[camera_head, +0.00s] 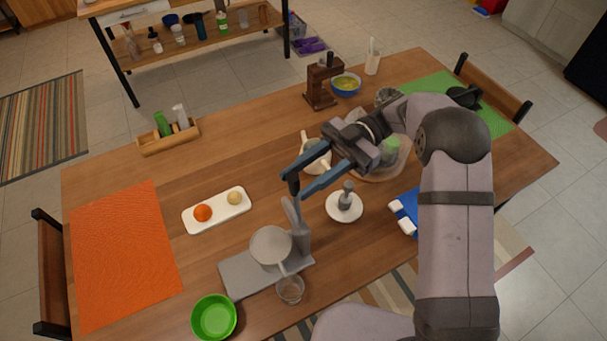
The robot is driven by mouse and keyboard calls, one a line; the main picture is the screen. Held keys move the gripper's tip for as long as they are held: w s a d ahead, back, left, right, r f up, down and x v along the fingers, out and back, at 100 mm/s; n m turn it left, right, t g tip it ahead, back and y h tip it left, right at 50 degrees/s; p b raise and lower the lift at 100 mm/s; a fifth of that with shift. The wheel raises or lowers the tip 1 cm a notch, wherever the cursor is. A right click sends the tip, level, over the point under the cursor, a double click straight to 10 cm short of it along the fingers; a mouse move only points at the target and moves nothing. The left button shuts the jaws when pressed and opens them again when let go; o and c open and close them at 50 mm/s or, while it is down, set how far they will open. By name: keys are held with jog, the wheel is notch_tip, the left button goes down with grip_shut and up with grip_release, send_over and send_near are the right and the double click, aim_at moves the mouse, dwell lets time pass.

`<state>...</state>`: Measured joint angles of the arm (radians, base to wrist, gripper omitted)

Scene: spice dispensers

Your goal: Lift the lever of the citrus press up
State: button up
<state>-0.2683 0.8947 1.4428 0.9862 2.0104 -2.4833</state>
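The grey citrus press (302,236) stands near the front of the wooden table, with a flat base, a column and a round cup-like part (270,245). A slim grey piece (289,212), which looks like its lever, rises beside the column; I cannot tell this for sure. My gripper (297,186) has two blue fingers spread apart, with nothing seen between them. Its fingertips are just above and beyond the top of the slim piece in the picture. I cannot tell whether they touch it.
A clear glass (290,289) and a green bowl (214,317) stand at the press's front. A white saucer (333,211) with a grey reamer-like piece is right of the press. A blue item (408,207) lies farther right.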

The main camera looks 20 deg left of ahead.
jog(key=shift+r, duration=0.1)
dwell(0.3)
notch_tip(320, 180, up, 10)
jog(key=p, duration=1)
